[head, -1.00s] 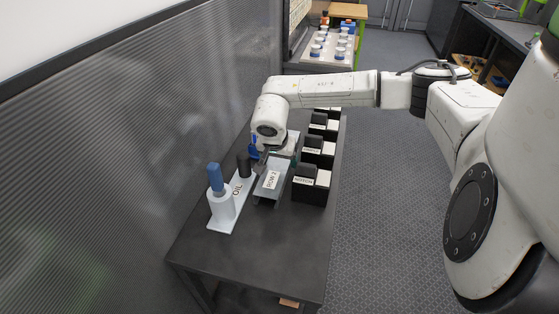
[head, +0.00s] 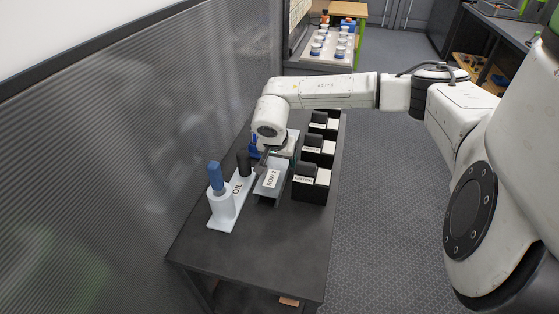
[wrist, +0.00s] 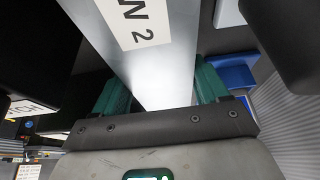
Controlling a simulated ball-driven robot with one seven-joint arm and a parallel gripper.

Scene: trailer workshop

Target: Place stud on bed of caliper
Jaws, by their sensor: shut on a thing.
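My gripper shows in the wrist view (wrist: 162,88), with a dark crossbar and a teal finger at each side. It is shut, most likely on the stud, but its fingertips and what lies between them are hidden and I cannot make out the stud. A grey channel-shaped piece labelled "ROW 2" (head: 270,192) stands on the dark table, just in front of my gripper; in the wrist view its grey face (wrist: 160,75) runs between the teal fingers. I cannot tell whether they touch. I cannot clearly identify the caliper or its bed.
A white stand marked "OIL" (head: 229,209) with a blue-topped and a black-topped holder is left of the grey piece. Several black bins (head: 311,193) line the right side. A ribbed wall (head: 120,190) borders the left. The table's front (head: 255,255) is clear.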

